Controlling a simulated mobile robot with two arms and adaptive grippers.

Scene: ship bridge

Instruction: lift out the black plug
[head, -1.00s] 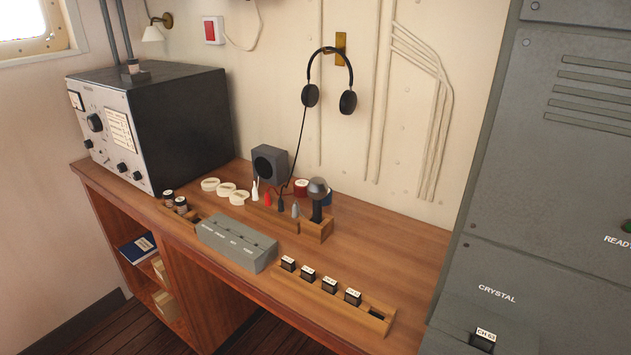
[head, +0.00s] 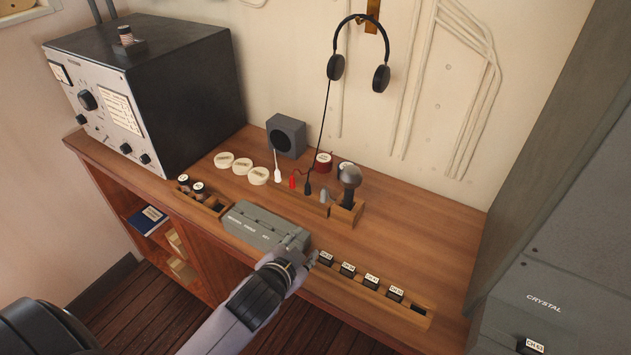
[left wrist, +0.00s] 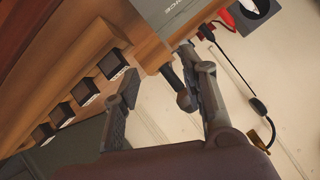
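The black plug (head: 308,188) stands upright in a wooden holder (head: 317,208) on the desk, between the red plug (head: 293,182) and a grey plug (head: 324,196). A cord runs up from it to the headphones (head: 360,54) on the wall. My left gripper (head: 305,250) is in front of the holder, near the right end of the grey box, apart from the plug. In the left wrist view the gripper (left wrist: 168,72) is open and empty, and the black plug (left wrist: 206,32) shows small beyond the fingers. My right gripper is out of view.
A knobbed microphone (head: 350,182) stands at the holder's right end. The grey box (head: 252,223) and a rack of labelled crystals (head: 372,280) lie along the front. White discs (head: 242,166) and a speaker (head: 286,135) are behind left. The desk at right is clear.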

